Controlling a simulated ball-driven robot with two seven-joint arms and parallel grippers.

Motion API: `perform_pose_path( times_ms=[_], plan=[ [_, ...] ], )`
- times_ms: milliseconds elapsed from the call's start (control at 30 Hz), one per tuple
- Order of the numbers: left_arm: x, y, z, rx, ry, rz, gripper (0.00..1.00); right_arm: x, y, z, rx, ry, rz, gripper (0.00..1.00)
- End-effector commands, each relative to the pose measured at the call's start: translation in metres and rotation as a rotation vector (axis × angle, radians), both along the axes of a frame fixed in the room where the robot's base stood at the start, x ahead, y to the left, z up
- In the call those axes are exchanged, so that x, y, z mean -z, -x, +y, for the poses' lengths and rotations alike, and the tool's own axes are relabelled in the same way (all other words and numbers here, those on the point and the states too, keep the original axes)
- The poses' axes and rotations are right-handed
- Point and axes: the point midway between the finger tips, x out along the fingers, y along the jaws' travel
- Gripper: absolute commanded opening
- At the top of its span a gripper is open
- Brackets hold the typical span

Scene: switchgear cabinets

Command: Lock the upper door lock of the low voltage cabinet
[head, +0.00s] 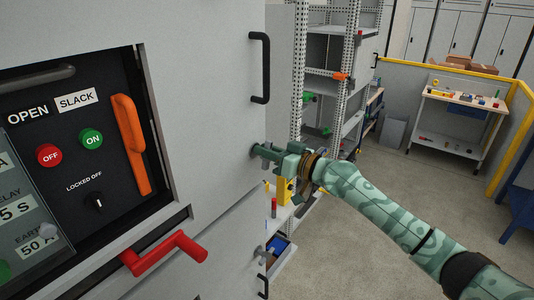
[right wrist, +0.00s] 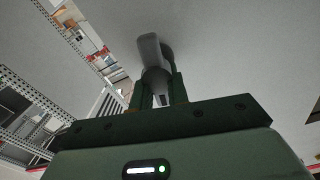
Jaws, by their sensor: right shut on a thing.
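The grey cabinet door (head: 215,110) fills the middle left of the head view. My right gripper (head: 270,156) is at the door's right edge, below a black bar handle (head: 267,68). It is shut on a small grey door lock (head: 255,150), which it partly hides. In the right wrist view the lock's grey lever (right wrist: 151,55) stands out from the door surface, between the two dark green fingers (right wrist: 160,92). I cannot tell the lock's exact turn. My left gripper is not in view.
A control panel (head: 85,190) with an orange lever (head: 131,143) is at left, above a red handle (head: 165,253). A perforated shelf rack (head: 330,59) stands behind my right gripper. A workbench (head: 463,99) is at the far right; the floor before it is clear.

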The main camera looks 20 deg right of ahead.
Motion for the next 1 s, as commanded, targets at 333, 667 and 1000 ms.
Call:
perform_pose_path(
  times_ms=[333, 667, 1000],
  plan=[
    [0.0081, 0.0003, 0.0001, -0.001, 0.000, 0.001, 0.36, 0.0019, -0.0024, -0.0031, 0.001, -0.257, 0.199, 0.00],
    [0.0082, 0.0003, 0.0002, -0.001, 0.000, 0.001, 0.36, 0.0033, -0.0042, -0.0052, 0.001, -0.505, 0.393, 0.00],
    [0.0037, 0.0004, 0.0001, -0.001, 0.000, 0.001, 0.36, 0.0062, -0.0055, -0.0074, 0.002, -0.759, 0.589, 0.00]
  ],
)
